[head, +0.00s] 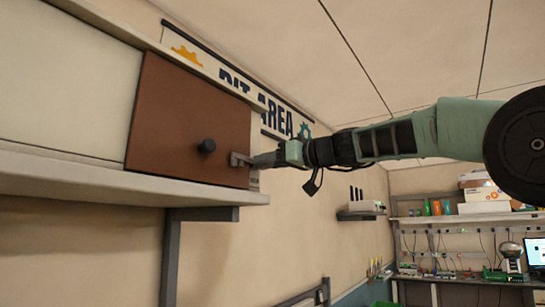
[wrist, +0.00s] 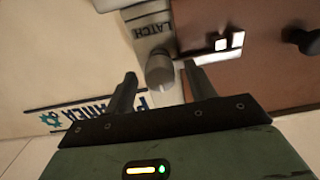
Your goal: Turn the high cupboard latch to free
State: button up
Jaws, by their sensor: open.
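The high cupboard's brown door (head: 185,120) is closed flat, with a round black knob (head: 206,146); the knob also shows at the right of the wrist view (wrist: 302,40). The latch, a grey rounded turn-piece (wrist: 159,68), sits on a pale strip marked LATCH (wrist: 147,25) beside the door's edge. My gripper (wrist: 161,84) is open, with one finger on each side of the latch and a visible gap at the left. Whether the right finger touches it I cannot tell. In the head view my gripper (head: 240,160) is at the door's right edge and hides the latch.
A grey shelf ledge (head: 90,178) runs below the door on a dark bracket (head: 172,250). A PIT AREA sign (head: 285,118) is on the wall behind my arm. A bright white plate with two small squares (wrist: 229,42) lies right of the latch.

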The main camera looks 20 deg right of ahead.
grip_shut()
jog(key=shift+f+m+b, duration=0.1)
jog(key=shift+m+b, duration=0.9)
jog(key=shift+m, duration=0.4)
jog(key=shift+m+b, duration=0.45)
jog(key=shift+m, duration=7.05)
